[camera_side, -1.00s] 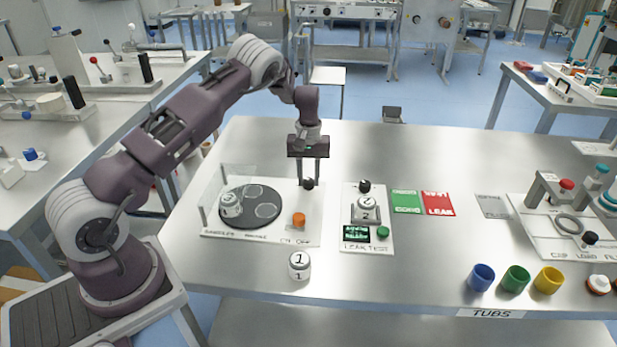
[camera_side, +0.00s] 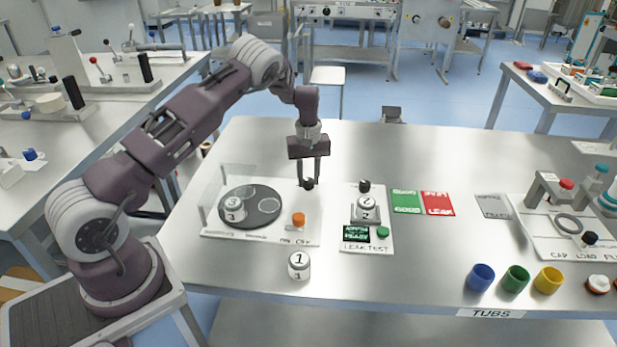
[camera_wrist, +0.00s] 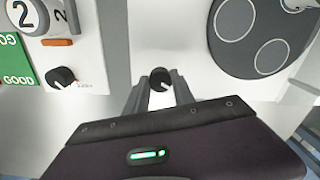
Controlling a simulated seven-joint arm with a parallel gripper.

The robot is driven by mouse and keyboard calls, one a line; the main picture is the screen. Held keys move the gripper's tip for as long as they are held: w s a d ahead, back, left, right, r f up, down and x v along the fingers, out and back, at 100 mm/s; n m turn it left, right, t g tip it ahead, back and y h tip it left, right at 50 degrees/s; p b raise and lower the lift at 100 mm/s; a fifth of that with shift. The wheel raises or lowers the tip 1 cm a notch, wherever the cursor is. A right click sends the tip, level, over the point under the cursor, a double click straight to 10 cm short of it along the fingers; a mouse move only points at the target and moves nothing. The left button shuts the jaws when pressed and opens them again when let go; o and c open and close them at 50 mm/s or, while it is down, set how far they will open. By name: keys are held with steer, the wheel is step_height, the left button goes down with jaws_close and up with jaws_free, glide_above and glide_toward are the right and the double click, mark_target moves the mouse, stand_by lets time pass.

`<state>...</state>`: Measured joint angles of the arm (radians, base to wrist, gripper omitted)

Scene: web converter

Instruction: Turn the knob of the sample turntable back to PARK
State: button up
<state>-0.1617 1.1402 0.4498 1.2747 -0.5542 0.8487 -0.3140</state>
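The sample turntable is a dark disc (camera_side: 262,213) with pale circles on a white base plate; it also shows in the wrist view (camera_wrist: 282,15). A white tub marked 3 (camera_side: 233,208) stands on the disc's left side. The turntable's black knob (camera_side: 308,184) is at the plate's back right corner, and in the wrist view (camera_wrist: 160,79) it sits between my fingertips. My gripper (camera_side: 309,180) points down over the knob, its fingers closed against its sides. The knob's scale and PARK mark cannot be read.
An orange button (camera_side: 299,219) is on the turntable plate. A clear guard (camera_side: 222,190) stands at its left. The leak test station (camera_side: 368,238) is close on the right, with tub 2 (camera_side: 366,208) and its own black knob (camera_side: 364,186). Tub 1 (camera_side: 299,264) stands in front.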

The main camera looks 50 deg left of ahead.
mark_target(308, 181)
steer(key=o, duration=0.4)
steer(key=shift+o, duration=0.2)
steer(key=shift+r, duration=0.1)
step_height(308, 181, up, 6)
steer(key=shift+r, duration=0.5)
